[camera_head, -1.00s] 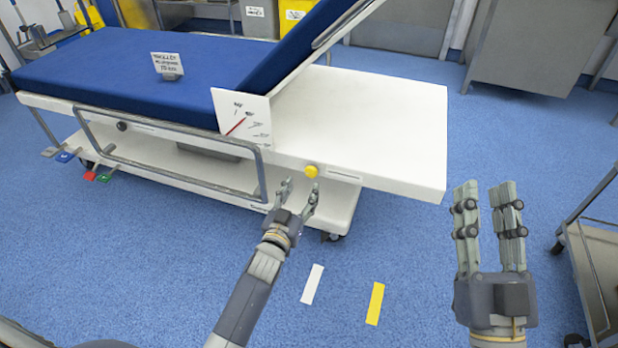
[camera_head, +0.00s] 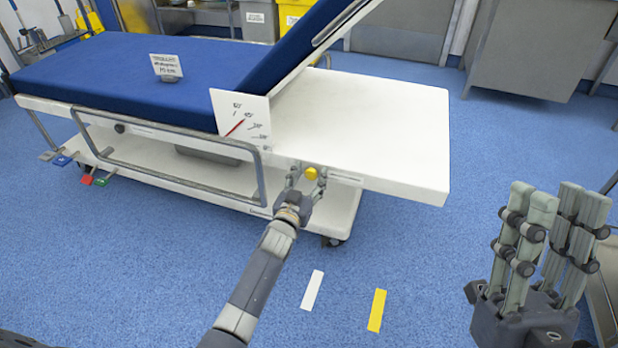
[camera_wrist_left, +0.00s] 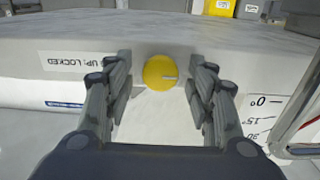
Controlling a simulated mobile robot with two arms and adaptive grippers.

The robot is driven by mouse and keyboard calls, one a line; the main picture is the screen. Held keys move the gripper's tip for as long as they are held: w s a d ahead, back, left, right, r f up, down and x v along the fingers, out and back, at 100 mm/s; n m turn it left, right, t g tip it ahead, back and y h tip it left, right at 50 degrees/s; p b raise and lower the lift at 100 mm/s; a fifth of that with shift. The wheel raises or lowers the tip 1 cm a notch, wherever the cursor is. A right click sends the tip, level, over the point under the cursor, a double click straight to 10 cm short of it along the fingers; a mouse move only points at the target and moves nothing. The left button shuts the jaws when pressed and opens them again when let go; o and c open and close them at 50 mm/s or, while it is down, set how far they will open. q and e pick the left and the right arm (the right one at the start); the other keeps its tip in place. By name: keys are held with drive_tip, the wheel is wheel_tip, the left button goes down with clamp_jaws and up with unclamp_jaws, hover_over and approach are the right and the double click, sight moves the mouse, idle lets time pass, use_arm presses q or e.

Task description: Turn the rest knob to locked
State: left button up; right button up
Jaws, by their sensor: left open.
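The yellow round rest knob (camera_head: 311,173) sits on the side face of the white table frame, below the raised backrest. In the left wrist view the left gripper (camera_wrist_left: 160,85) shows a finger left and right of the knob. My right gripper (camera_head: 555,215) is open and empty at the lower right.
An angle scale plate (camera_head: 243,115) with a red pointer stands on the table's side. A grey side rail (camera_head: 200,188) hangs left of the knob. A trolley (camera_head: 603,300) is at the right edge. White (camera_head: 312,290) and yellow (camera_head: 377,310) strips lie on the floor.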

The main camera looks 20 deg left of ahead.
use_arm(q)
drive_tip(key=c, duration=1.1)
